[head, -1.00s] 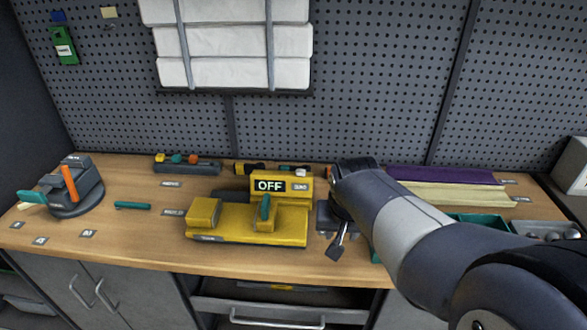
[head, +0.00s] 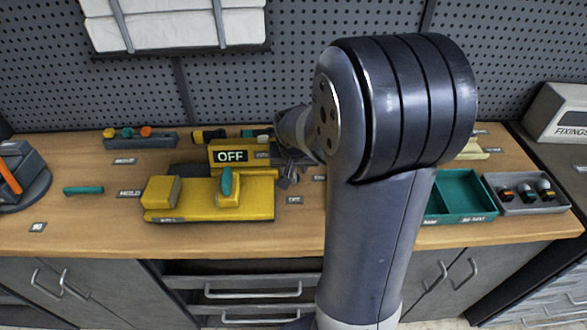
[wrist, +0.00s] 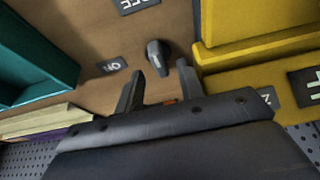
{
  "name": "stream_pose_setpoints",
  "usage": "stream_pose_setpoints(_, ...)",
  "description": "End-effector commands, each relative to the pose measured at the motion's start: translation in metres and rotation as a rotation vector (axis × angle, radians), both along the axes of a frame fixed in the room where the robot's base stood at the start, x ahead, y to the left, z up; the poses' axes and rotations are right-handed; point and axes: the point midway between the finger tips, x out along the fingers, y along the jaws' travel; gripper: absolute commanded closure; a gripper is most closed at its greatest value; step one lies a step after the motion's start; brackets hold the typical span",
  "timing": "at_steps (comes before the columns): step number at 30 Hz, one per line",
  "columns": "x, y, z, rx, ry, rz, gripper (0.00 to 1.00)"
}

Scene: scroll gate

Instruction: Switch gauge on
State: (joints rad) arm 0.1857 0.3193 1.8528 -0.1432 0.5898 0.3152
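The yellow gauge box (head: 262,157) stands at the back of the bench, and its display (head: 230,156) reads OFF. A small dark switch knob (wrist: 157,57) stands on the bench beside it in the wrist view. An ON label (wrist: 112,67) and a partly cut-off OFF label (wrist: 138,4) lie near the knob. My gripper (wrist: 160,72) is open, with a finger on either side of the knob's near end. I cannot tell whether either finger touches it. In the head view my gripper (head: 288,172) is right of the gauge, and my arm hides the knob.
A yellow fixture (head: 262,190) sits in front of the gauge, close to my gripper. A teal tray (head: 450,207) and a grey tray (head: 503,205) are to the right. A teal bar (head: 83,190) lies left. The front bench strip is clear.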

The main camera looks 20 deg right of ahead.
Motion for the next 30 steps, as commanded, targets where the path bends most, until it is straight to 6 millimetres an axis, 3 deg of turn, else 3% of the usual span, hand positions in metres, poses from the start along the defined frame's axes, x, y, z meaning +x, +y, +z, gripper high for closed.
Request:
stream_pose_setpoints(7,0.007,-0.003,-0.019,-0.001,0.001,0.001,0.64)
stream_pose_setpoints(17,0.008,-0.003,-0.02,-0.001,-0.001,0.001,0.64)
stream_pose_setpoints(30,0.008,-0.003,-0.02,-0.001,-0.001,0.001,1.0)
